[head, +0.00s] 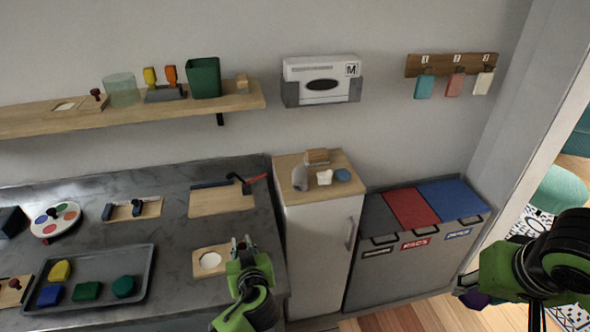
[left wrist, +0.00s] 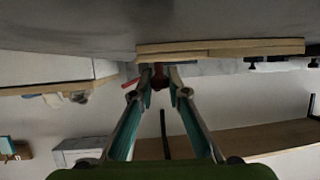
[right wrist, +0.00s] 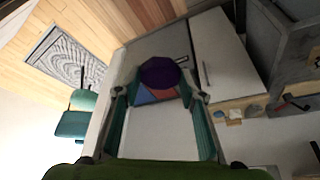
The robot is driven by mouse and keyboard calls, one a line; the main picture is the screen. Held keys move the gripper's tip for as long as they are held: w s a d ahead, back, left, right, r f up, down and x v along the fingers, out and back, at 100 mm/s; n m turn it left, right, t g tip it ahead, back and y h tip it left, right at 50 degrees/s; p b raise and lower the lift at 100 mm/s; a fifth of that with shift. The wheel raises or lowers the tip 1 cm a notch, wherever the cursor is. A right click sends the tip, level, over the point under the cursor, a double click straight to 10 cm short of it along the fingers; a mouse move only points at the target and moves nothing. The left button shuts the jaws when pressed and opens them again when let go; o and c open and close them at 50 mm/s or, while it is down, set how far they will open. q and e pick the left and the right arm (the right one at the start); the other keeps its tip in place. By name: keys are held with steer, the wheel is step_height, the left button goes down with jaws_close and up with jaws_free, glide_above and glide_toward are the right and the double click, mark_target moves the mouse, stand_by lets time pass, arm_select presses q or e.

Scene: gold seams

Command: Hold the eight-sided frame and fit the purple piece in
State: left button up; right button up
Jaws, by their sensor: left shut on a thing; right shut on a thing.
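The wooden frame (head: 198,264) lies flat on the grey counter, with a pale, roundish opening (head: 210,260) that looks empty. My left gripper (head: 241,243) is at the frame's right side; in the left wrist view its fingertips (left wrist: 159,75) are shut on a dark red knob (left wrist: 160,83) below the wooden board (left wrist: 220,48). The purple piece (right wrist: 160,73) is between the fingertips of my right gripper (right wrist: 158,92), shut on it. In the head view the purple piece (head: 475,299) is partly hidden by the right gripper, far right of the counter, beyond the bins.
A grey tray (head: 148,262) holds yellow, blue, green and teal pieces left of the frame. Behind are a wooden board (head: 215,203) with tools and a white cabinet (head: 320,255). Grey bins (head: 400,275) with coloured lids stand between the right gripper and the counter.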

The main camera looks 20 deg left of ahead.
arm_select(q)
steer(key=o, duration=0.9)
